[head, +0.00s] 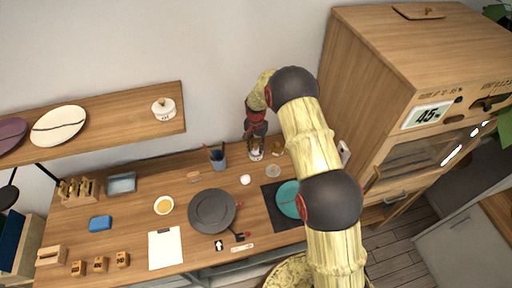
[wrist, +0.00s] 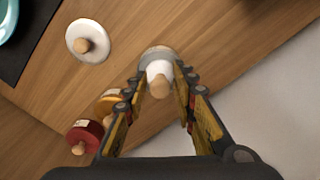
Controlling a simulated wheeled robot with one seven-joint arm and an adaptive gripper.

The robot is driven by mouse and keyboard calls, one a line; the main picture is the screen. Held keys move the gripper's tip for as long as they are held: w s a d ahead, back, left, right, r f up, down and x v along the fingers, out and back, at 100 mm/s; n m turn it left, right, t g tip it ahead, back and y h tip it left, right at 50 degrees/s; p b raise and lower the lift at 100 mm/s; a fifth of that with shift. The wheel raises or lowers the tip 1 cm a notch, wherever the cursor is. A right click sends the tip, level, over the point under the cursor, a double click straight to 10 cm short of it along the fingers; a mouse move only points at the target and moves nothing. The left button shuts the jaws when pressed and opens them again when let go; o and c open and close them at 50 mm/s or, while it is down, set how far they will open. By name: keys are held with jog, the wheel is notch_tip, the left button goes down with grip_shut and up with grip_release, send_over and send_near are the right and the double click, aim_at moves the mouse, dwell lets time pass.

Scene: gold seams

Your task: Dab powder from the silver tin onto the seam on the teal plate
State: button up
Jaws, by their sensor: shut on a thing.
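The teal plate (head: 286,199) lies on a dark mat (head: 270,211) in the head view, partly behind my arm. Its edge shows at the top left of the wrist view (wrist: 5,22). A dark seam line is faintly visible on it. My gripper (head: 256,145) is at the back of the table, beyond the plate. In the wrist view its fingers (wrist: 158,88) are shut on a white dabber with a wooden knob (wrist: 160,84). A silver-grey rim, apparently the silver tin (wrist: 156,52), shows right by the dabber. I cannot tell whether the dabber touches its inside.
In the wrist view a white knobbed piece (wrist: 88,42), a gold tin (wrist: 109,100) and a red knobbed tin (wrist: 84,136) stand nearby. A dark grey plate (head: 212,211) lies mid-table. A wooden cabinet (head: 375,90) rises at right.

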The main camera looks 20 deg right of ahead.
aim_at(256, 145)
dwell(0.4)
jog(key=shift+r+p, duration=1.3)
jog(key=shift+r, duration=2.2)
